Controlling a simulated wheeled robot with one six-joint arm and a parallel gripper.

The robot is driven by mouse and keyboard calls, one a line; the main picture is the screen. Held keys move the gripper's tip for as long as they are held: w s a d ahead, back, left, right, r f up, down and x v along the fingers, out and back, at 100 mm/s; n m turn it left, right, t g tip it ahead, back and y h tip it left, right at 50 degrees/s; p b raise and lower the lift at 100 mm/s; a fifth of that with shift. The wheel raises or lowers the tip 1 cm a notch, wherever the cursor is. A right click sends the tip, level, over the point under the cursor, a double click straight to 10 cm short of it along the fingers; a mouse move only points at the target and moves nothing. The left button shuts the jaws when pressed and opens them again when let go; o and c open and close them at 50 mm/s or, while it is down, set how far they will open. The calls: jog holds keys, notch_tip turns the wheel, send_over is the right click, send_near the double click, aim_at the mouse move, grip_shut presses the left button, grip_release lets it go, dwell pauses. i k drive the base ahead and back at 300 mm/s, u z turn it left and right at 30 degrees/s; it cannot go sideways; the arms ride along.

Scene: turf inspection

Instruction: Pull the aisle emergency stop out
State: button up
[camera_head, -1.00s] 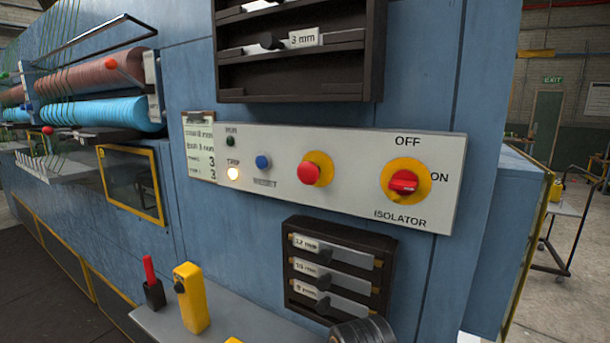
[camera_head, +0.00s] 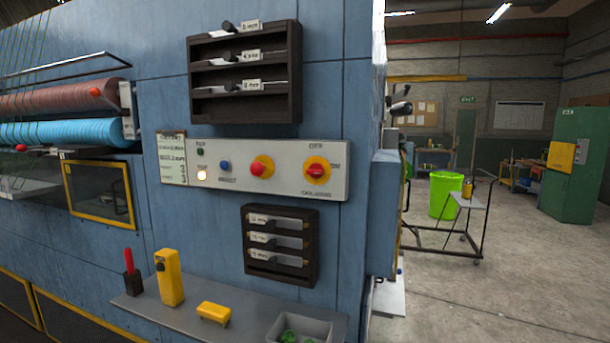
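A red mushroom-head stop button (camera_head: 257,169) on a yellow base sits on the white control panel (camera_head: 285,185) of the blue machine. No label that I can read marks it as the aisle stop. I cannot tell from here whether its head is in or out. The lamp marked TRIP (camera_head: 202,175) on the panel glows warm white. The lamp marked RUN (camera_head: 200,152) is dark green. A blue reset button (camera_head: 225,166) is left of the stop. A red and yellow isolator switch (camera_head: 317,170) is to its right. My gripper is not in view.
A shelf (camera_head: 165,318) below the panel holds a yellow device (camera_head: 168,278), a yellow block (camera_head: 214,312) and a grey bin (camera_head: 300,328). Dark racks (camera_head: 245,105) hang above and below the panel. Open floor (camera_head: 485,270) lies right, with a trolley (camera_head: 470,204) and green bin (camera_head: 445,195).

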aim_at(257, 169)
jog(key=u, duration=0.75)
jog(key=i, duration=0.35)
jog(key=u, duration=0.3)
